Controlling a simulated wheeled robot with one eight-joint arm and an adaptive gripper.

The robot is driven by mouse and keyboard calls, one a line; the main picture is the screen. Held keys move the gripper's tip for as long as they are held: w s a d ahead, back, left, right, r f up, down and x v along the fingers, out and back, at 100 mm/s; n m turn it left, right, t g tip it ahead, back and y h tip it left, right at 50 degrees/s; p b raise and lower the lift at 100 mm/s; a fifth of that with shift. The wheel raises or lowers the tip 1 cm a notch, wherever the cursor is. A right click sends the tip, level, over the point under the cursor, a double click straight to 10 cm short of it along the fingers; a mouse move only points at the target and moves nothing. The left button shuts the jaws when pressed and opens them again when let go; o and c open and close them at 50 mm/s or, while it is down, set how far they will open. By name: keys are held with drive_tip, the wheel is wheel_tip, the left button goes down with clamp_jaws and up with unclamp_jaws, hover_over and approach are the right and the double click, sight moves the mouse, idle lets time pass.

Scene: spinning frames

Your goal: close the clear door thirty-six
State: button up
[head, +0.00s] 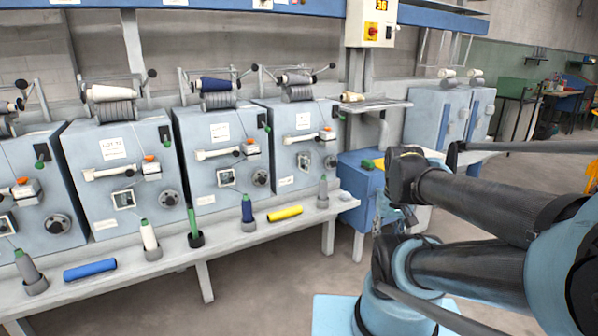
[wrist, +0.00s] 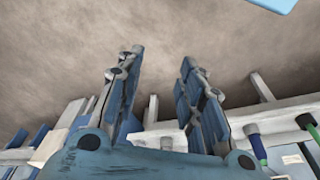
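A control box with a lit number 36 (head: 381,6) hangs on a post above the right end of the row of spinning frames. I cannot make out a clear door with certainty. The right-hand machine (head: 301,140) has a small tilted pane (head: 304,161) on its front, too small to tell whether it is a door or stands open. My gripper (wrist: 160,70) shows in the wrist view with its two fingers apart and nothing between them. Bare floor lies beyond the fingertips. In the head view my arm is at the right and the fingers are not clear.
A long bench (head: 180,262) runs before the machines. It carries upright bobbins, a blue tube (head: 90,270) and a yellow tube (head: 285,213). A blue cabinet (head: 358,190) stands at its right end, partly behind my arm. The floor in front is clear.

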drive_tip(key=shift+s, duration=0.1)
drive_tip(key=w+d+r+n+h, duration=0.1)
drive_tip(key=w+r+n+h, duration=0.2)
drive_tip(key=w, duration=0.4)
drive_tip(key=w+r+n+h, duration=0.1)
drive_tip(key=w+r+n, duration=0.35)
drive_tip(key=w, duration=0.35)
drive_tip(key=w+a+n+t+h, duration=0.2)
drive_tip(key=w+a+n, duration=0.2)
drive_tip(key=w, duration=0.4)
drive_tip(key=w+a+n+t+h, duration=0.2)
drive_tip(key=w+a+n, duration=0.25)
drive_tip(key=w, duration=0.35)
drive_tip(key=w+a+f+n+t+h, duration=0.1)
drive_tip(key=w+a+f+n+t, duration=0.2)
drive_tip(key=a, duration=0.4)
drive_tip(key=w+a+n+t+h, duration=0.1)
drive_tip(key=w+a+n, duration=0.1)
drive_tip(key=w+a, duration=0.45)
drive_tip(key=s+a+f+n+t, duration=0.1)
drive_tip(key=a+f+n+t, duration=0.15)
drive_tip(key=a, duration=0.55)
drive_tip(key=s+a+f+n+t, duration=0.1)
drive_tip(key=a+f+n+t, duration=0.2)
drive_tip(key=a, duration=0.5)
drive_tip(key=f+x, duration=0.2)
drive_tip(key=x, duration=1.5)
drive_tip(key=shift+f+g, duration=0.15)
drive_tip(key=shift+g, duration=0.2)
drive_tip(key=shift+d, duration=0.15)
